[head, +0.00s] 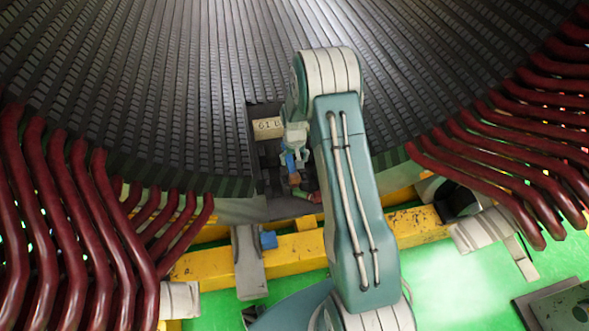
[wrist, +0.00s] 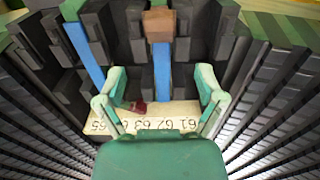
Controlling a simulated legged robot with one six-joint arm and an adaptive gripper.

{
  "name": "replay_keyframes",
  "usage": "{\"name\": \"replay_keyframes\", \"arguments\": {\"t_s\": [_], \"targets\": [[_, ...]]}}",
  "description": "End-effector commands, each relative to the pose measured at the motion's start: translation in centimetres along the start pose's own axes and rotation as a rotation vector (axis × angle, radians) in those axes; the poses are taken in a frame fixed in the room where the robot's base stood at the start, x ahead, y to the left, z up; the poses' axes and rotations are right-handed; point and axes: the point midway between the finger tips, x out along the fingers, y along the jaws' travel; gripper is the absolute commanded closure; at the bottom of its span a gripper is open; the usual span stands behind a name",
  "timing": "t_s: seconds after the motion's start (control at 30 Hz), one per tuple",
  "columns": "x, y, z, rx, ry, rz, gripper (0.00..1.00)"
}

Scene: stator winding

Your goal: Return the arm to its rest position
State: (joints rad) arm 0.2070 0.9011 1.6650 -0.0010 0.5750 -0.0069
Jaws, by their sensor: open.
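My arm reaches up over the yellow frame into the stator core (head: 120,80), in the head view. My gripper (head: 293,155) is small there, close to a pale numbered strip (head: 268,126) in a notch of the core. In the wrist view my gripper (wrist: 160,84) has its two green fingers spread apart, with nothing held between them. The numbered strip (wrist: 155,121) lies behind the fingers, with figures from 61 to 65. A brown block (wrist: 159,24) on a blue bar (wrist: 162,70) stands beyond, apart from the fingers. A small dark red piece (wrist: 138,106) lies at the strip.
Dark red coil bars (head: 75,200) crowd the left, and more coil bars (head: 530,150) the right. A yellow beam (head: 300,248) crosses below the core. Dark slotted walls flank my gripper on both sides in the wrist view.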

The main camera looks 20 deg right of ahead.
Motion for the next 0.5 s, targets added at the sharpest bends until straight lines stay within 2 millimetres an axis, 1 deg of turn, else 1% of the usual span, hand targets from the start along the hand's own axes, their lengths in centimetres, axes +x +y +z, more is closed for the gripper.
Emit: {"name": "replay_keyframes", "arguments": {"t_s": [0.03, 0.1, 0.2, 0.47, 0.5], "targets": [[-0.9, 0.0, -0.1, 0.0, 0.003, 0.0, 0.13], [-1.8, 0.0, -0.1, 0.0, 0.002, 0.0, 0.13], [-2.5, 0.0, 0.0, 0.0, 0.0, 0.0, 0.13], [-2.9, 0.0, 0.0, 0.0, 0.0, 0.0, 0.13], [-3.2, -0.1, 0.0, -0.001, 0.002, 0.0, 0.13]]}}
